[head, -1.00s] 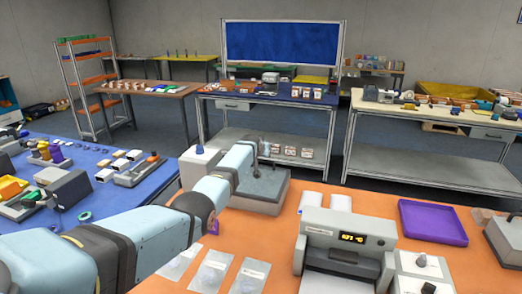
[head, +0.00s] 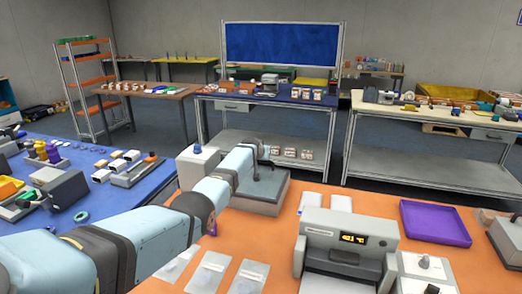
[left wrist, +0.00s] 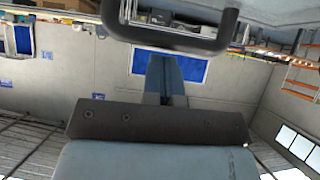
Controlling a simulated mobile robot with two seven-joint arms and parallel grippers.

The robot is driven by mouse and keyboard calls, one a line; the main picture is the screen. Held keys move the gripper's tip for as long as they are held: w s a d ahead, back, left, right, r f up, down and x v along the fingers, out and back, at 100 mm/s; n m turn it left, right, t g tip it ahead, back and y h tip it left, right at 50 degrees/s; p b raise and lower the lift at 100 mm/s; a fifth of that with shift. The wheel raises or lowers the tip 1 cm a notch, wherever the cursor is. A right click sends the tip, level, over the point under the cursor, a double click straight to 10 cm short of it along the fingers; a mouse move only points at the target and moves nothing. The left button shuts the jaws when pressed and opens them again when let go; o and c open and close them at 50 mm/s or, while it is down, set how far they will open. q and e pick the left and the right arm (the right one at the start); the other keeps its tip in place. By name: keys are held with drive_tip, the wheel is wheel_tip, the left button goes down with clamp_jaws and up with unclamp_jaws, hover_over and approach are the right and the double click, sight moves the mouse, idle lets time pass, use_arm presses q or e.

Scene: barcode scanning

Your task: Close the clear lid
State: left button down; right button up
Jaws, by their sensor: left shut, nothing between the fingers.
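A low grey box-shaped unit (head: 262,206) stands at the back left of the orange table in the head view. My left arm reaches over its left side, and my left gripper (head: 264,152) is above it, small and partly hidden by my wrist. In the left wrist view the gripper's fingers (left wrist: 165,72) are together, with nothing seen between them. A dark bar like a handle (left wrist: 165,35) crosses just beyond the fingertips; I cannot tell whether they touch. A pale grey surface (left wrist: 268,12) lies past the bar. I cannot make out a clear lid for certain. My right gripper is out of view.
A grey machine with a lit display (head: 349,238) stands right of the unit, with a purple tray (head: 435,223) farther right. Clear pouches (head: 208,273) lie near the front. A blue table (head: 88,212) with many small items is at the left.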

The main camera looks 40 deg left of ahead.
use_arm(q)
drive_tip(key=r+p, duration=0.3)
drive_tip(key=r, duration=0.1)
drive_tip(key=shift+w+a, duration=0.1)
drive_tip(key=shift+w, duration=0.25)
drive_tip(key=shift+s+r, duration=0.15)
drive_tip(key=s+d+r, duration=0.1)
drive_tip(key=s+r, duration=0.4)
drive_tip(key=r, duration=0.3)
drive_tip(key=shift+d, duration=0.25)
drive_tip(key=shift+f, duration=0.15)
